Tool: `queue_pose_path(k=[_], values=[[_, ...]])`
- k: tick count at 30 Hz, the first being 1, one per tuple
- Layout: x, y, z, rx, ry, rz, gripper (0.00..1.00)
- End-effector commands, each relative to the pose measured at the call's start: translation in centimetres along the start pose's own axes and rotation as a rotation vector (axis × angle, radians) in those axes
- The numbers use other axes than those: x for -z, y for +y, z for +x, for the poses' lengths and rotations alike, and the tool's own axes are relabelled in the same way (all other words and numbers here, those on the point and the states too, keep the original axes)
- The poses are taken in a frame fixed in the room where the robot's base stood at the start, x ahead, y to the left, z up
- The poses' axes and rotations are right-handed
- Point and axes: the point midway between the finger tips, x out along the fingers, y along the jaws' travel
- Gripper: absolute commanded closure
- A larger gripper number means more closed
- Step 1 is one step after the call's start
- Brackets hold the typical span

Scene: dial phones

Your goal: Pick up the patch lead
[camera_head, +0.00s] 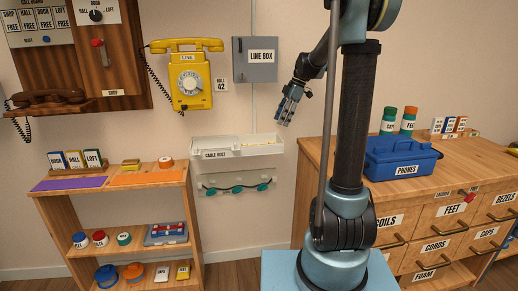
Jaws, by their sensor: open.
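The patch lead (237,188) looks to be the dark, wavy cable with teal ends. It lies along the front of a pale panel on the wall, under the white cable duct (238,152). How it is held there is too small to tell. My gripper (284,119) is open and empty. It hangs in front of the wall, above and to the right of the duct and the lead, clear of both. Nothing covers the lead.
A yellow dial phone (189,82) and a grey line box (255,60) are on the wall above. A low wooden shelf (110,202) stands left of the lead. A drawer cabinet (460,160) with a blue phones box (401,160) stands right. The wall between looks clear.

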Motion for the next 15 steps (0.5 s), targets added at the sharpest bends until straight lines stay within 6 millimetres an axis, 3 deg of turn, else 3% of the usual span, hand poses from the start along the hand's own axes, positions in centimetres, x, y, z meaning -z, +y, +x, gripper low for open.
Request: queue_pose_path(k=[9,15], values=[[0.2,0.0,5.3,0.001,0.000,-0.002,0.55],[0.1,0.0,6.6,0.000,0.000,-0.001,0.55]])
